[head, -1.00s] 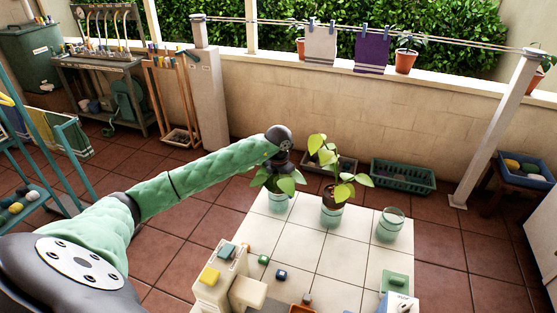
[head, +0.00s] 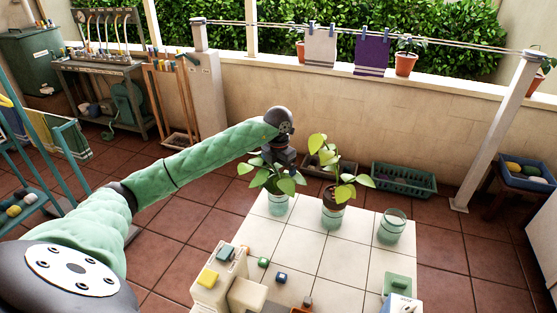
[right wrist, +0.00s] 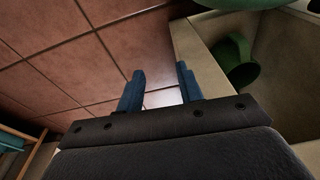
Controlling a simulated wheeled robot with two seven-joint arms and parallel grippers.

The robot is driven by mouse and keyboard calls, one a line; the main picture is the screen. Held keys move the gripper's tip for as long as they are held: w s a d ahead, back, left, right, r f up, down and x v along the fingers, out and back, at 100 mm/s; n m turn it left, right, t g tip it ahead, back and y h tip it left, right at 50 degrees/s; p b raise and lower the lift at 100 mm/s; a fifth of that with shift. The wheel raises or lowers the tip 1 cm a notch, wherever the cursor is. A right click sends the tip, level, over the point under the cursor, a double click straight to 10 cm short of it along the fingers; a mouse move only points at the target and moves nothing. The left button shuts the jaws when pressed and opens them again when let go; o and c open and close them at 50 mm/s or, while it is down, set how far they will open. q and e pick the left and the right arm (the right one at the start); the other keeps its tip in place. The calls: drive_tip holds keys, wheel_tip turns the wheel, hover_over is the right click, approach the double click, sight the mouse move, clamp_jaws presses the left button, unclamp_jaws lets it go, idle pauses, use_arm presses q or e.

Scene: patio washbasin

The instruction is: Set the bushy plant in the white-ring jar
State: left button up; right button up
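A low, leafy plant (head: 287,186), which looks like the bushy one, is at the mouth of the left glass jar (head: 277,206). A taller plant (head: 345,192) stands in the middle jar (head: 332,217). The right jar (head: 391,228) holds no plant. Ring colours are too small to tell apart surely. My left gripper (head: 280,158) points down just above the leafy plant; its fingertips are hidden by leaves, so its opening cannot be told. My right gripper (right wrist: 160,88) shows in the right wrist view, with its blue fingers apart and nothing between them.
The white tiled table (head: 305,245) carries small blocks and beige holders (head: 222,275) at its front left and a green block (head: 397,285) at front right. A green crate (head: 404,180) lies on the floor behind. The table's middle is mostly clear.

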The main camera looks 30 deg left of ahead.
sight(279, 179)
use_arm(q)
wheel_tip(279, 179, up, 4)
drive_tip(key=shift+r+b, duration=0.25)
drive_tip(key=shift+b, duration=0.6)
drive_tip(key=shift+r, duration=0.85)
use_arm(e)
wheel_tip(279, 179, up, 6)
drive_tip(key=w+a, duration=0.1)
drive_tip(key=shift+a+r+g, duration=0.2)
drive_tip(key=shift+a+g, duration=0.1)
drive_tip(key=shift+s, duration=0.1)
